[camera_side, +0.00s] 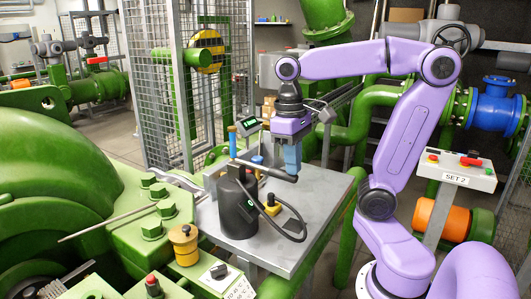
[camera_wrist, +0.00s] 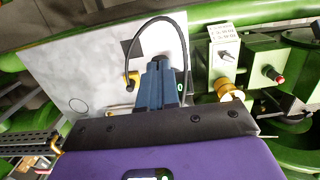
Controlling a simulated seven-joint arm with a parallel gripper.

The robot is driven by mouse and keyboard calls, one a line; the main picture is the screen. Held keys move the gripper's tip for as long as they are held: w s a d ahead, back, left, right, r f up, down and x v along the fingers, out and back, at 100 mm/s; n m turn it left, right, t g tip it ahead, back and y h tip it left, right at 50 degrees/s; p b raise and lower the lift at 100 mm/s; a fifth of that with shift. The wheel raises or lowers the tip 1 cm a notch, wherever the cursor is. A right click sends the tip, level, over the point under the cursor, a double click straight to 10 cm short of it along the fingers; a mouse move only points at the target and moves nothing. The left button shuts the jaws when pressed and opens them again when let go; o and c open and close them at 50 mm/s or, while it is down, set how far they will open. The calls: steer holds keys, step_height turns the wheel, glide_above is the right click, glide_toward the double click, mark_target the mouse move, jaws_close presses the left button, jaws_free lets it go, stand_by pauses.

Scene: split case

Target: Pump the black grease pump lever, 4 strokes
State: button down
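The black grease pump (camera_side: 238,208) stands upright on a grey metal table. My gripper (camera_side: 291,172) points down over the outer end of the lever. Its blue fingertips are at the lever, touching or almost touching it from above. In the wrist view the fingers of my gripper (camera_wrist: 160,62) look closed together, with only a thin notch between the tips. There the fingers and gripper body hide the lever and most of the pump.
A black hose (camera_side: 303,222) loops from the pump over the grey table (camera_side: 325,200). Green machinery with bolts (camera_side: 152,230) is at the left. The table's right side is mostly clear.

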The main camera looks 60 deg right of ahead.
steer(key=shift+s+f, duration=0.15)
steer(key=shift+f, duration=0.85)
steer(key=shift+w+r, duration=0.2)
steer(key=shift+r, duration=1.9)
steer(key=shift+w+r, duration=0.2)
steer(key=shift+r, duration=1.9)
steer(key=shift+f, duration=0.1)
steer(key=shift+s+f, duration=0.2)
steer(key=shift+f, duration=1.85)
steer(key=shift+s+f, duration=0.2)
steer(key=shift+f, duration=1.85)
steer(key=shift+r, duration=0.1)
steer(key=shift+w+r, duration=0.2)
steer(key=shift+r, duration=1.9)
steer(key=shift+w+r, duration=0.2)
steer(key=shift+r, duration=1.85)
